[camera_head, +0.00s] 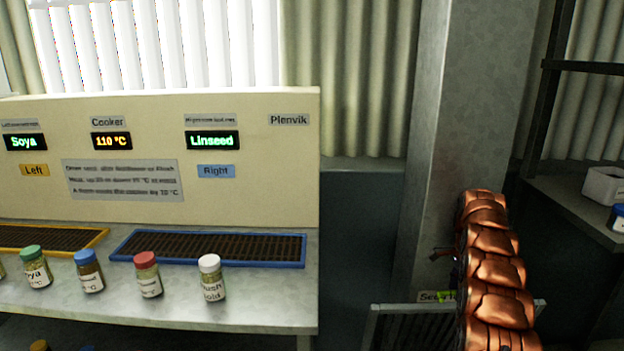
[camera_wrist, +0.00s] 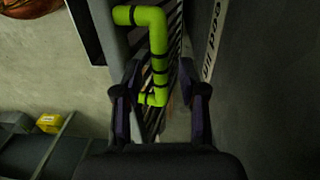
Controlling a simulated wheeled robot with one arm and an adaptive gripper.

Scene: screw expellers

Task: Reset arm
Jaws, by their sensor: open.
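My gripper (camera_wrist: 160,100) shows in the wrist view, with its two dark fingers spread apart. A bright green bent handle with black bands (camera_wrist: 157,40) lies ahead of the fingers, and its lower end shows in the gap between them. No finger is closed on the handle, and I cannot tell whether any touches it. The fingers cannot be made out in the head view.
A bench at left carries a cream panel (camera_head: 250,120) reading Soya, 110 °C and Linseed. A yellow-framed grate (camera_head: 50,238) and a blue-framed grate (camera_head: 210,249) lie before it, with several capped jars, including a white-capped one (camera_head: 211,278). A grey pillar (camera_head: 465,100) and a shelf (camera_head: 570,205) stand right.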

